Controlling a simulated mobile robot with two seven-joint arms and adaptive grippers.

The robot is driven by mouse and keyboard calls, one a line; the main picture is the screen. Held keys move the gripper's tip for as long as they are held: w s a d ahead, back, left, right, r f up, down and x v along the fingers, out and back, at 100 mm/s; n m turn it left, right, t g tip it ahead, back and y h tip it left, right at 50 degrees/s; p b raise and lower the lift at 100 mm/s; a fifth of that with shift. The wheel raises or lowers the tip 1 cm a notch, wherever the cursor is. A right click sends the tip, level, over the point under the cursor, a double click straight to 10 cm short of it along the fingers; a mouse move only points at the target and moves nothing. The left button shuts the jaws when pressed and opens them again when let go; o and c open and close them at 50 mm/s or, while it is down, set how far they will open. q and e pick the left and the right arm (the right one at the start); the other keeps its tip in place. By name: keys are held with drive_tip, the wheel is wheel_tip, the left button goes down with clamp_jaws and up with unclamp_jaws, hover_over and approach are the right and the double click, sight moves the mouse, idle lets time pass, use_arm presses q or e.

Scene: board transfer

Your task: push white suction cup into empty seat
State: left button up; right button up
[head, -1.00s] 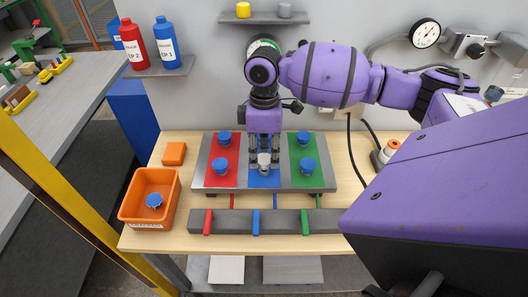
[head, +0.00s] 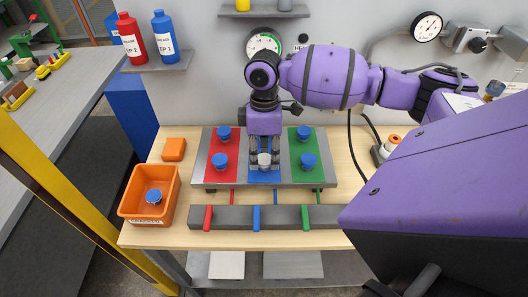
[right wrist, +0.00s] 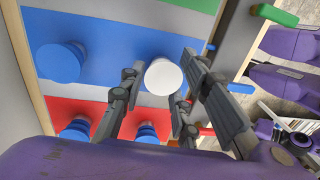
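The white suction cup (head: 264,159) is at the near end of the board's blue strip (head: 264,178). In the right wrist view, the cup's round white top (right wrist: 163,75) shows between the fingers (right wrist: 165,85). Its underside and the seat beneath are hidden, so I cannot tell whether it is seated. A blue cup (right wrist: 60,62) stands at the far end of the same strip, hidden by my gripper in the head view. My left gripper is not in view.
Blue cups stand on the red strip (head: 227,179) and green strip (head: 309,177), on either side of the gripper. An orange bin (head: 130,208) holding a blue-topped item is at the left. A grey bar with coloured tabs (head: 330,216) lies in front.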

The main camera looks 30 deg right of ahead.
sight(264, 154)
drive_tip(key=shift+o, duration=1.4)
drive_tip(key=shift+r, duration=0.15)
wheel_tip(264, 154, up, 12)
drive_tip(key=w, duration=0.1)
drive_tip(key=shift+d, duration=0.3)
